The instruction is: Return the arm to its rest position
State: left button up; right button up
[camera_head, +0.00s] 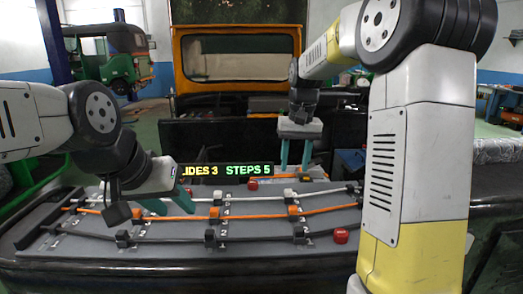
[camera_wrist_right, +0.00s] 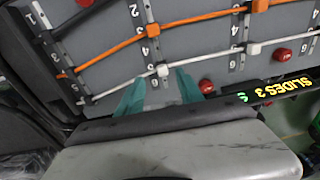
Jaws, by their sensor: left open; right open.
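My left gripper (camera_head: 172,207) is open and empty over the left part of a grey board (camera_head: 175,252). My right gripper (camera_head: 294,168) points down, open, near the far edge of the board. In the right wrist view its teal fingers (camera_wrist_right: 158,88) stand apart, with a white slider (camera_wrist_right: 162,70) just beyond the gap. Whether a finger touches the slider, I cannot tell. An orange cable (camera_head: 255,216), a white cable and a dark cable cross the board, each with sliders. My right forearm covers the board's right end in the head view.
A display reading "SLIDES 3 STEPS 5" (camera_head: 228,170) stands along the board's far edge. Red buttons (camera_head: 340,235) sit on the board. An orange-framed vehicle cab (camera_head: 238,32) rises behind. A green rickshaw (camera_head: 120,62) stands at the back left.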

jog(key=s+d+r+t+y, duration=0.1)
jog(key=s+t, duration=0.4)
jog(key=s, duration=1.8)
jog(key=shift+r+n+y, duration=0.3)
jog(key=shift+r, duration=0.4)
jog(key=shift+s, duration=0.1)
